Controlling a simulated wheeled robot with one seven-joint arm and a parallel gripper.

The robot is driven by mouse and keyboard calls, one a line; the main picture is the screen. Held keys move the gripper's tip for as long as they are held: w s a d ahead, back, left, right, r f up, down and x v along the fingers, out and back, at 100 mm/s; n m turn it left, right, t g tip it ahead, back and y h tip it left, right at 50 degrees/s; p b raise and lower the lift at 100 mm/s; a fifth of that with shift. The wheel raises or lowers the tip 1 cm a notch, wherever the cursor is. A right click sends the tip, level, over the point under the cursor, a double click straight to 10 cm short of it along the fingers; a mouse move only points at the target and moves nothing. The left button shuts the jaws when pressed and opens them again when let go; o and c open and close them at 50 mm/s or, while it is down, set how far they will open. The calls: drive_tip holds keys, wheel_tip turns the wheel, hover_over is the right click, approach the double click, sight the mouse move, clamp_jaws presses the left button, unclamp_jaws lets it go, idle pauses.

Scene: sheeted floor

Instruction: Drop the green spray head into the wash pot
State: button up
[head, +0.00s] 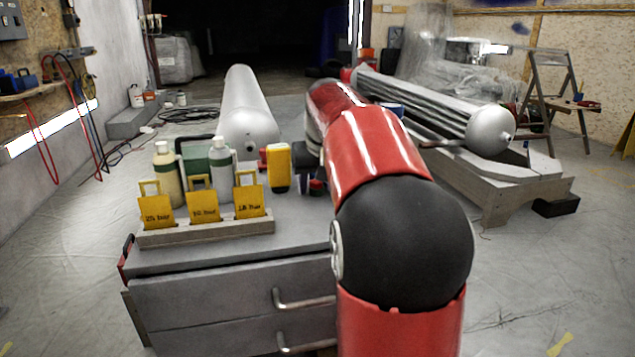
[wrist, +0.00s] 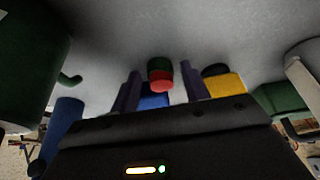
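In the wrist view my gripper (wrist: 160,82) points over the grey top, its two dark fingers apart. A small piece with a green part and a red part (wrist: 160,74) shows between and beyond the fingers, with gaps at both sides. I cannot tell whether it is the green spray head. A blue piece (wrist: 153,101) is close to the left finger. A large dark green vessel with a hook-like handle (wrist: 32,62) is at the left; I cannot tell whether it is the wash pot. In the head view my arm hides most of the gripper.
The grey drawer cart (head: 230,262) carries cream and white bottles (head: 167,178), a green container (head: 196,160), a yellow item (head: 278,168) and a rail with yellow tags (head: 205,234). The yellow item also shows right of the fingers (wrist: 226,87). A grey tank (head: 246,110) stands behind.

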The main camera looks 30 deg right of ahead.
drive_tip(key=shift+o, duration=0.2)
drive_tip(key=shift+r, duration=0.4)
drive_tip(key=p+v, duration=0.2)
drive_tip(key=v, duration=0.9)
drive_tip(key=shift+r, duration=0.25)
drive_tip(key=shift+s+a, duration=0.15)
drive_tip(key=shift+s, duration=0.05)
